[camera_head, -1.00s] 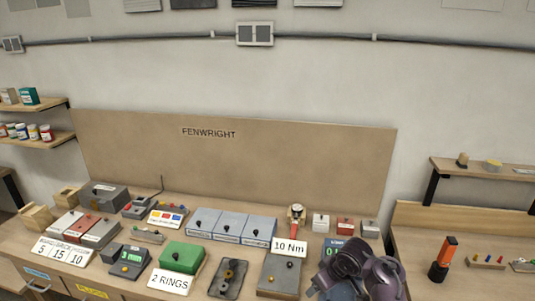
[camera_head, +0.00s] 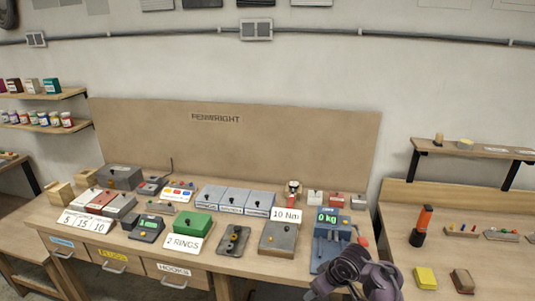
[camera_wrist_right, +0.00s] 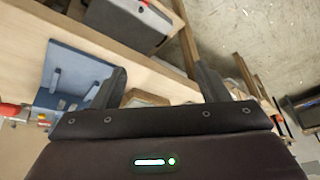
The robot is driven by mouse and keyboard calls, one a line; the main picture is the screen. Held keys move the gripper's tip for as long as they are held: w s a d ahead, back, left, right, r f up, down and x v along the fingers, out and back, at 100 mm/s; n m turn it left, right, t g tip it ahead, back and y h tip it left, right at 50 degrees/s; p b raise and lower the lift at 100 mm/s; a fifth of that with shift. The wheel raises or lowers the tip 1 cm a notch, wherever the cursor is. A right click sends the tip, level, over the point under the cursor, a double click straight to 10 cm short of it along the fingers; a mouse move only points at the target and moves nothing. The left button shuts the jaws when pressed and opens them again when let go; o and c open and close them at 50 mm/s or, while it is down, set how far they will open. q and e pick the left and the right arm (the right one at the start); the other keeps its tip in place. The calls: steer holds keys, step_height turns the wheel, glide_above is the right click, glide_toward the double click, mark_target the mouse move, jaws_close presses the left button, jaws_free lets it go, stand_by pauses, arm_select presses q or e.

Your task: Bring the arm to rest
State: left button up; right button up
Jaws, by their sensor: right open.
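My right arm (camera_head: 352,276) shows in the head view at the bottom, in front of the workbench's right end; its fingertips are not clear there. In the right wrist view my right gripper (camera_wrist_right: 162,80) has its two dark fingers spread wide with nothing held between them. Wood edges and the floor lie beyond the fingers. The blue stand with the "0 kg" display (camera_head: 328,216) is behind the arm in the head view, its lower part partly covered. A blue body, likely the same stand, shows left of the fingers in the wrist view (camera_wrist_right: 65,72). My left gripper is not in view.
The workbench holds a green box (camera_head: 193,224), a grey block (camera_head: 278,238), a dark plate (camera_head: 233,240) and blue sloped boxes (camera_head: 235,201). A side table at the right carries an orange-and-black tool (camera_head: 422,225), a yellow block (camera_head: 425,278) and a brown block (camera_head: 462,281).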

steer(key=s+f+m+g+b, duration=0.15)
steer(key=s+f, duration=0.35)
steer(key=f, duration=0.6)
steer(key=s+a+f+m+b, duration=0.1)
steer(key=s+f+b, duration=0.2)
steer(key=s+f, duration=0.55)
steer(key=s+f+m+b, duration=0.1)
steer(key=s+f+b, duration=0.2)
steer(key=f, duration=1.1)
arm_select(q)
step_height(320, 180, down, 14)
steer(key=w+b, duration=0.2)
steer(key=b, duration=0.4)
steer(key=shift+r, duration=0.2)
arm_select(e)
steer(key=s+d+f+h, duration=0.1)
steer(key=s+d+f, duration=0.2)
steer(key=s+f, duration=0.4)
steer(key=s+d+f+h, duration=0.1)
steer(key=s+d+f, duration=0.2)
steer(key=s+f, duration=0.4)
steer(key=s+d+f+g, duration=0.1)
steer(key=s+d+f, duration=0.2)
steer(key=s+f, duration=0.5)
steer(key=s, duration=1)
steer(key=shift+s+m+h, duration=0.3)
steer(key=shift+m+h, duration=0.05)
steer(key=shift+h, duration=0.05)
